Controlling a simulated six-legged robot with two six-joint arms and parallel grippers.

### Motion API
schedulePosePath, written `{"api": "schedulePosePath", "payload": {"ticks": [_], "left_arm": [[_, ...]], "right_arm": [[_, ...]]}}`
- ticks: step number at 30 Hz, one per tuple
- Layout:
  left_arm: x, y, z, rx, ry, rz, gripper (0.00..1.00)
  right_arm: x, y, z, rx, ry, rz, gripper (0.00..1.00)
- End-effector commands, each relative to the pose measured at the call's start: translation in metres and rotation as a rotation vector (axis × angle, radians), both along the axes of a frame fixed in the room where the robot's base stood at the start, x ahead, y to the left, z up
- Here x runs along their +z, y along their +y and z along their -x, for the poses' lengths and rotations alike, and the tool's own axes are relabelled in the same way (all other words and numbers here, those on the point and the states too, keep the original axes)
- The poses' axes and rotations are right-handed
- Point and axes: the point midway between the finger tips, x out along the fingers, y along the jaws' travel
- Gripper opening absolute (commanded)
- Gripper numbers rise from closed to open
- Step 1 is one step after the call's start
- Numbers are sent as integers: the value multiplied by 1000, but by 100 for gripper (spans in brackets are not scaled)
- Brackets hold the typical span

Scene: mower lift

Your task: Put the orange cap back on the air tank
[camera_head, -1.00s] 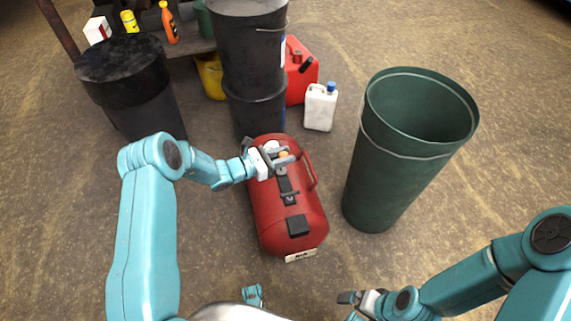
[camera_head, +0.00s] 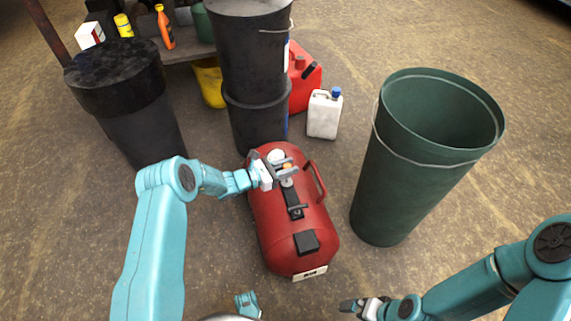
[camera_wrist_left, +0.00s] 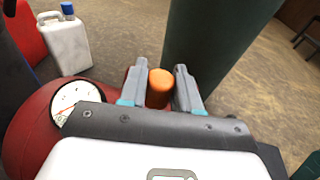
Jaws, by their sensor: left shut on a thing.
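The red air tank (camera_head: 287,228) lies on the floor in the middle of the head view, with a handle on its right side and a black strip along its top. Its round white gauge (camera_wrist_left: 75,102) shows in the left wrist view. My left gripper (camera_head: 287,170) is over the far end of the tank, shut on the orange cap (camera_wrist_left: 160,88), which sits between its two fingers. Whether the cap touches the tank's fitting is hidden by the gripper. My right gripper (camera_head: 362,306) is at the bottom of the head view, away from the tank; its fingers are too small to judge.
A tall green bin (camera_head: 400,185) stands right of the tank. Stacked black buckets (camera_head: 255,120) stand behind it, with a white jug (camera_head: 324,115) and a red can (camera_head: 303,80) beside them. A black barrel (camera_head: 140,120) stands at the left. The floor between tank and bin is clear.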

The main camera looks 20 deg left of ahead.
Motion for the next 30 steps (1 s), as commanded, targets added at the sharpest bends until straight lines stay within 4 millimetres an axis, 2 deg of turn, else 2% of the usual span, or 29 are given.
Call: {"api": "schedulePosePath", "payload": {"ticks": [3, 11, 30], "left_arm": [[-18, 1, 0, 0, 1, 1, 0], [-43, 3, -1, 2, 0, 0, 0], [-44, 4, -2, 1, 0, 0, 0]], "right_arm": [[-13, -2, -2, -9, -3, 2, 100], [-29, -5, -6, -22, -11, 5, 100], [-29, -6, -7, -25, -13, 5, 100]]}}
